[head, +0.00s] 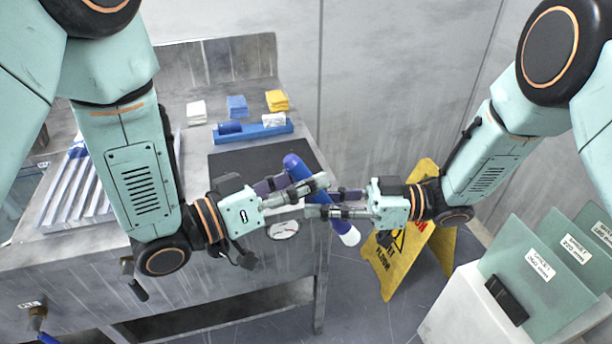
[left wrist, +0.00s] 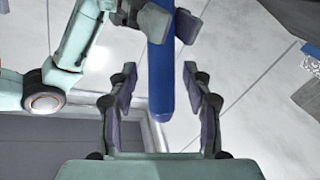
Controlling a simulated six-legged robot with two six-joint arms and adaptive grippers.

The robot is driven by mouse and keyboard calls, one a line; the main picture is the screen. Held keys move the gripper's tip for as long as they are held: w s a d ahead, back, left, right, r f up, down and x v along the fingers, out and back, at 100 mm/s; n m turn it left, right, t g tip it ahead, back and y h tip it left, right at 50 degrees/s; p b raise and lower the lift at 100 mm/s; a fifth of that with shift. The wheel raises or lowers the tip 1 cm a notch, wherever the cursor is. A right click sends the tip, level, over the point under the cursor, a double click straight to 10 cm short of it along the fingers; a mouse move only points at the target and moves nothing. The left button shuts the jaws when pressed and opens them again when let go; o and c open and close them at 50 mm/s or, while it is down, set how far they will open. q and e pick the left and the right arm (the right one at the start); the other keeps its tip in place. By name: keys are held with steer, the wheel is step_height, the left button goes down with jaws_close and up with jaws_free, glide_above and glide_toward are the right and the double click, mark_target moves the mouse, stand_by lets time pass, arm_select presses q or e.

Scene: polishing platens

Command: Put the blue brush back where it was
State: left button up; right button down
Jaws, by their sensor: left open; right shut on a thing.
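The blue brush (head: 295,164) has a long blue handle and a white end (head: 349,237). It slants down to the right over the table's right edge. My right gripper (head: 327,204) is shut on it, toward its lower half. My left gripper (head: 298,187) is open at the upper part of the handle. In the left wrist view, the handle's end (left wrist: 161,90) lies between the open fingers of my left gripper (left wrist: 162,92), with gaps on both sides. Fingers partly hide the handle's middle in the head view.
A blue holder (head: 268,134) with a blue roll and a white block stands behind a black mat (head: 225,163). White, blue and yellow cloth stacks (head: 277,101) lie further back. A yellow floor sign (head: 418,245) stands to the right. Green sheets (head: 528,270) stand lower right.

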arm_select(q)
steer(key=shift+w+d, duration=0.2)
steer(key=shift+d, duration=0.15)
steer(key=shift+c, duration=0.4)
jaws_close()
arm_select(e)
steer(key=c, duration=1.1)
jaws_free()
